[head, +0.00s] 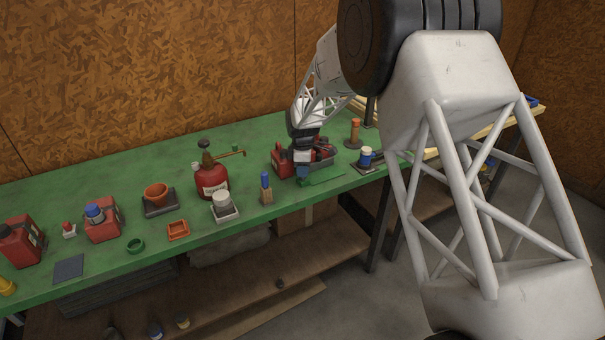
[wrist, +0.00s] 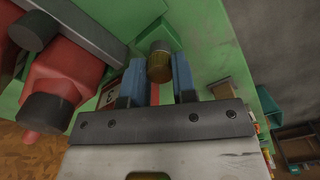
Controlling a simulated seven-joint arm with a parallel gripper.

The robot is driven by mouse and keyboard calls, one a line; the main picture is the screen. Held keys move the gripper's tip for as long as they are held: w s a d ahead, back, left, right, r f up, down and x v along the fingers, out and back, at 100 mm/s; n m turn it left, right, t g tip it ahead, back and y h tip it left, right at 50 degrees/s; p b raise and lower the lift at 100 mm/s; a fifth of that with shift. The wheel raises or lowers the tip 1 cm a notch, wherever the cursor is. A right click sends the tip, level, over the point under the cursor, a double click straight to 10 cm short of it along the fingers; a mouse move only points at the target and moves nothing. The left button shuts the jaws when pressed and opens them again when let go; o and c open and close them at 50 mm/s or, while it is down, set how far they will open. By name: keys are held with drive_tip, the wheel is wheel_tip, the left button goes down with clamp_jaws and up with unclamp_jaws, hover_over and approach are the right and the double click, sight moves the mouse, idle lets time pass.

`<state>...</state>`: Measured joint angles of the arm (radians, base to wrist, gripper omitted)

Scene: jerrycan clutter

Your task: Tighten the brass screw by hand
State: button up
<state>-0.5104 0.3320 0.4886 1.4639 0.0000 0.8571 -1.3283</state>
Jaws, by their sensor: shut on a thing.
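In the wrist view, the brass screw (wrist: 160,66) has a ribbed side and a dark, flat end facing the camera. It sits between the two blue fingers of my gripper (wrist: 160,75), and my gripper is shut on it. A green block (wrist: 150,38) lies right behind the screw; I cannot tell how deep the screw sits in it. In the head view, my gripper (head: 303,172) is low over the green bench near its front edge, and the screw is too small or hidden there.
Red jerrycans with dark caps (wrist: 66,80) lie close to the left of my fingers in the wrist view. On the green bench (head: 110,192) stand a red oil can (head: 212,180), a wooden block with a blue top (head: 266,190) and a blue-and-white item (head: 366,157).

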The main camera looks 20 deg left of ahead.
drive_tip(key=m, duration=0.4)
idle(0.6)
drive_tip(key=shift+m, duration=2.5)
drive_tip(key=shift+m, duration=0.3)
drive_tip(key=shift+m, duration=2.2)
